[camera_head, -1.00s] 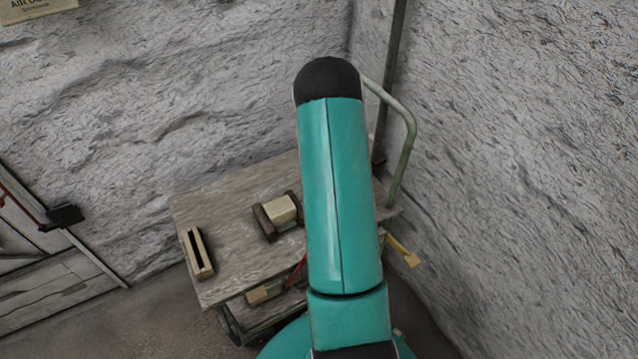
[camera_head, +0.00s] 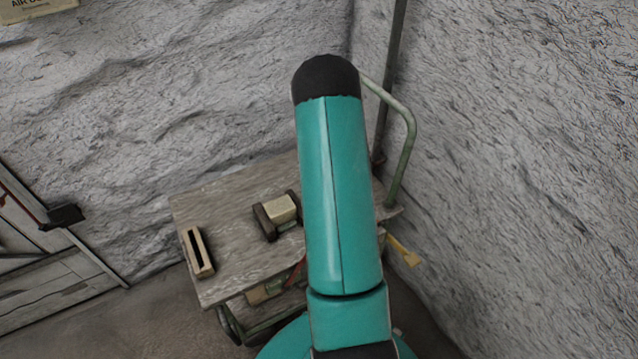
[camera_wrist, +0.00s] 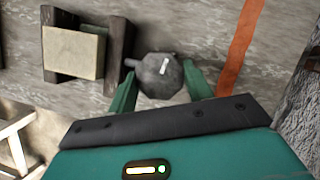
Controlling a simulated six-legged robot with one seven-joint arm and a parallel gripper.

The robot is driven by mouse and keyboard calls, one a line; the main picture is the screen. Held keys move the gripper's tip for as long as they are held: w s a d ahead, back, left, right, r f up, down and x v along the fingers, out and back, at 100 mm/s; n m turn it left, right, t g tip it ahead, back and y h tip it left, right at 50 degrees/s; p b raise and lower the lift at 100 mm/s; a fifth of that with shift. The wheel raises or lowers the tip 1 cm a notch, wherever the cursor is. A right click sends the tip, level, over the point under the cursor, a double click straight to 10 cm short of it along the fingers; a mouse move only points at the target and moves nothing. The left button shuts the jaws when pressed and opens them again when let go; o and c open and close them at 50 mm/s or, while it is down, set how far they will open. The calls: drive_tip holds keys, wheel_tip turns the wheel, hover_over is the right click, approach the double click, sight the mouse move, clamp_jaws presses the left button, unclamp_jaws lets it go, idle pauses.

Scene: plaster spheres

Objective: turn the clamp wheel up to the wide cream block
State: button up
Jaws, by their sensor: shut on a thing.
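In the wrist view the dark grey clamp wheel (camera_wrist: 160,75), with a white mark on its face, sits between the two green fingers of my gripper (camera_wrist: 161,87). The gripper is shut on it. A short spindle runs left from the wheel to a dark clamp jaw (camera_wrist: 119,58). The wide cream block (camera_wrist: 72,52) lies between this jaw and another dark one at its left. The block (camera_head: 280,210) also shows in the head view, where my arm hides the wheel and gripper.
The clamp is on a worn tabletop (camera_head: 235,278) of a cart. A slotted wooden block (camera_head: 197,252) lies at its left. A red strip (camera_wrist: 240,45) runs right of the wheel. A green rail (camera_head: 408,150) and rough rock wall (camera_head: 530,170) bound the right.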

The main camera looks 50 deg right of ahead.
idle(0.5)
drive_tip(key=o, duration=0.9)
drive_tip(key=shift+o, duration=0.2)
drive_tip(key=v, duration=1.3)
drive_tip(key=shift+s+r, duration=0.2)
drive_tip(key=shift+r, duration=0.15)
drive_tip(key=shift+d, duration=0.1)
